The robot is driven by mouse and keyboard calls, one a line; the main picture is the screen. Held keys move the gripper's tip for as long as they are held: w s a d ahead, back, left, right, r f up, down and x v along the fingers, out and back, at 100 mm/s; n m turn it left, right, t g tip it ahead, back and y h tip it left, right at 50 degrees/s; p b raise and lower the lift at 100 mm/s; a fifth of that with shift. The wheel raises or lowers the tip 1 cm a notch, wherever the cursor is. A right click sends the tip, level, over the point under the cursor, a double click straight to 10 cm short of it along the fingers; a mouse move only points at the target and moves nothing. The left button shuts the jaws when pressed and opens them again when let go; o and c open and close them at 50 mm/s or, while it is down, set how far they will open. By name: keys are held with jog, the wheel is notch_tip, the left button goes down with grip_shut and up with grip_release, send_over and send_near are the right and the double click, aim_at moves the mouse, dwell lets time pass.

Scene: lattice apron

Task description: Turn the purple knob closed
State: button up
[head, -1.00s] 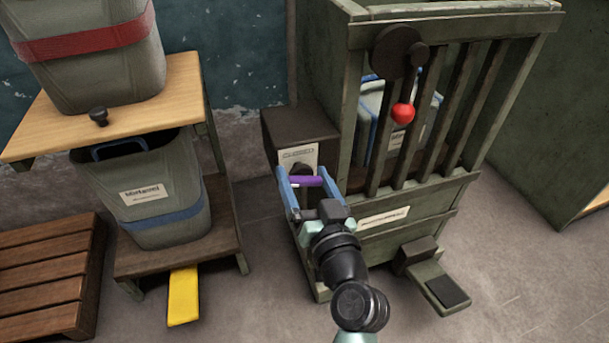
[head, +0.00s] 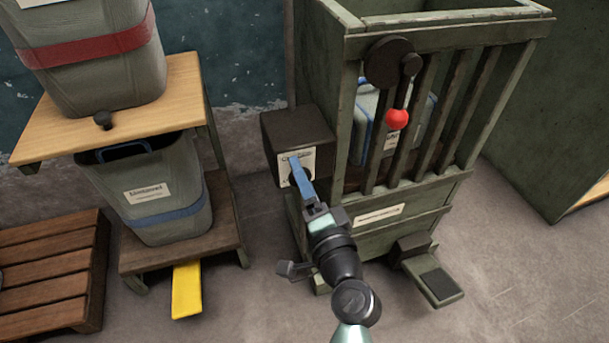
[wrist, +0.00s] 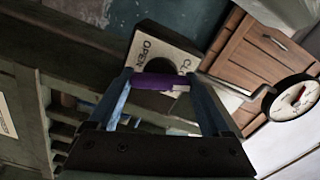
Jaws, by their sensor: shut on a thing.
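The purple knob (wrist: 160,82) shows in the wrist view as a short bar with a pale mark near its right end. It sits in front of a dark round hub on a pale plate (wrist: 150,48) reading "OPEN" on the left and "CL" on the right, the rest cut off. My gripper (wrist: 159,84) is shut on the knob, one blue finger at each end. In the head view, my gripper (head: 296,164) is at the plate (head: 283,160) on the dark box, its fingers lined up one behind the other. The knob is hidden there.
Right of the dark box (head: 297,133) stands a green slatted cabinet (head: 440,190) with a red-ball lever (head: 397,118) and a floor pedal (head: 438,283). A wooden-topped stand with grey bins (head: 155,205) is at left.

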jog(key=m+p, duration=0.1)
jog(key=m, duration=0.2)
jog(key=shift+f+m, duration=0.1)
jog(key=shift+m, duration=0.2)
dwell(0.5)
jog(key=o, duration=1.2)
jog(key=shift+c, duration=0.2)
jog(key=shift+s, duration=0.1)
jog(key=p+v, duration=0.1)
jog(key=v, duration=1.1)
jog(key=shift+s, duration=0.4)
jog(key=shift+d, duration=0.15)
